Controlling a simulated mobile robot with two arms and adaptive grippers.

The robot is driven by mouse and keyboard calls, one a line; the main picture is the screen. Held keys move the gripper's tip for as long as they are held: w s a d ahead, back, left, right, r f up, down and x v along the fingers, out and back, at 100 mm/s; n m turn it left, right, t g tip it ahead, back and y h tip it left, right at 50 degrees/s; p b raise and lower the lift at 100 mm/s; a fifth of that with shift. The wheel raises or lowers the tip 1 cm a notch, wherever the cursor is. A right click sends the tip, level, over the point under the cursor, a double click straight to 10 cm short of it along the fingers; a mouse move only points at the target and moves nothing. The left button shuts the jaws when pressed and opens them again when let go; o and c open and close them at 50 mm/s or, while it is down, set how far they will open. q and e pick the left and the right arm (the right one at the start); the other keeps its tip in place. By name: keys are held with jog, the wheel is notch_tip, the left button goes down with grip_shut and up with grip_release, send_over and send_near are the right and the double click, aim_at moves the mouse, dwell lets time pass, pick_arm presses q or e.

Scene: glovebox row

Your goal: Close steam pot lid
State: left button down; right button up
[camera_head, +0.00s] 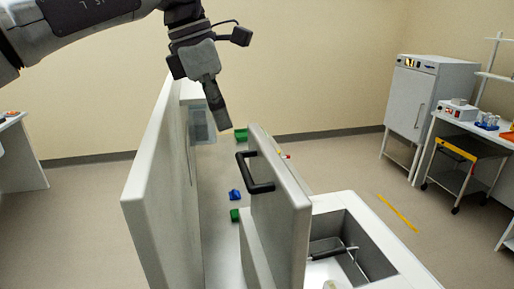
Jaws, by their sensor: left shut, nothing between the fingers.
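The steam pot lid looks to be the thick pale panel (284,215) with a black bar handle (251,173) on its left face. It stands upright, open, at the left side of a white housing (394,282) with a grey open well (368,250). My left gripper (223,120) points down, shut and empty, above and to the left of the lid. It appears apart from the handle. My right gripper is out of view.
A tall white panel (155,200) stands left of the lid, with a narrow gap between them. Green (241,134) and blue (234,195) small items lie in that gap. A grey cabinet (425,95) and cart (460,165) stand far right. Open floor lies between.

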aim_at(246, 182)
pick_arm(q)
jog(key=p+x, duration=0.1)
jog(key=x, duration=0.2)
jog(key=p+x, duration=0.1)
jog(key=x, duration=0.2)
jog(key=p+x, duration=0.1)
jog(key=x, duration=0.2)
jog(key=shift+s+d+f, duration=0.1)
jog(key=shift+s+d, duration=0.05)
jog(key=shift+s, duration=0.15)
jog(key=shift+w+d+p, duration=0.25)
jog(key=shift+d+p, duration=0.55)
jog(key=shift+d, duration=0.15)
jog(key=shift+w+d+p, duration=0.25)
jog(key=shift+d+p, duration=0.5)
jog(key=shift+d, duration=0.25)
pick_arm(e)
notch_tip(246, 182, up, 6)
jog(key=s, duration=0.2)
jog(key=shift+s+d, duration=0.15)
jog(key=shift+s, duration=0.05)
